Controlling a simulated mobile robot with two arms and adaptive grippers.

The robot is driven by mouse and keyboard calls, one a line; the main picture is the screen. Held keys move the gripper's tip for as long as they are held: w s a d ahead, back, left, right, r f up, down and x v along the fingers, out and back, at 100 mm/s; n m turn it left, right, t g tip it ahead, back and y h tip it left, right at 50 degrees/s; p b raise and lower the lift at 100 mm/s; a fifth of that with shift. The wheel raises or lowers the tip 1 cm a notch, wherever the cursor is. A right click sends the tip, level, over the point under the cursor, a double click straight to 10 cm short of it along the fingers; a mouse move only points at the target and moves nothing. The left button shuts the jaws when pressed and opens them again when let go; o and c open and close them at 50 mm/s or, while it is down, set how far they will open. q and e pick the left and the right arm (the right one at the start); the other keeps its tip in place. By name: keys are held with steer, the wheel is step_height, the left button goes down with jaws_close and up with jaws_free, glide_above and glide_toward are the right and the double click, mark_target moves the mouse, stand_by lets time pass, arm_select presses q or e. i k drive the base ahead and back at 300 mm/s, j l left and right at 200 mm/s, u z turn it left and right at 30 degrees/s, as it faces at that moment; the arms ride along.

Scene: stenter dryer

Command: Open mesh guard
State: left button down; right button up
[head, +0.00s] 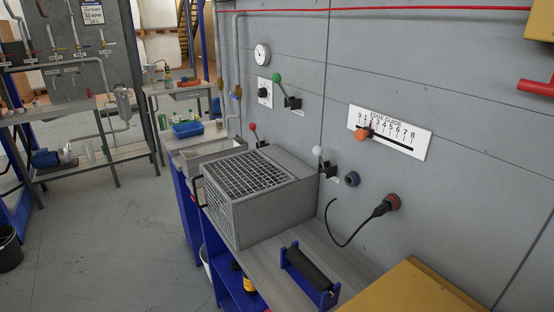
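The mesh guard (246,174) is a grey wire grid over the top and left face of a grey metal box on the bench. It appears to lie down flat over the box, closed. A dark bar handle (196,191) stands out at its left edge. Neither of my grippers is in view.
The box sits on a bench (322,259) against a grey panel wall. A black roller in a blue stand (309,273) is in front of it, and a metal tray (212,154) behind. Levers and a plugged black cable (352,232) are to the right. Floor (110,240) left is clear.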

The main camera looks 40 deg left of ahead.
mark_target(234, 242)
steer(key=u, duration=1.6)
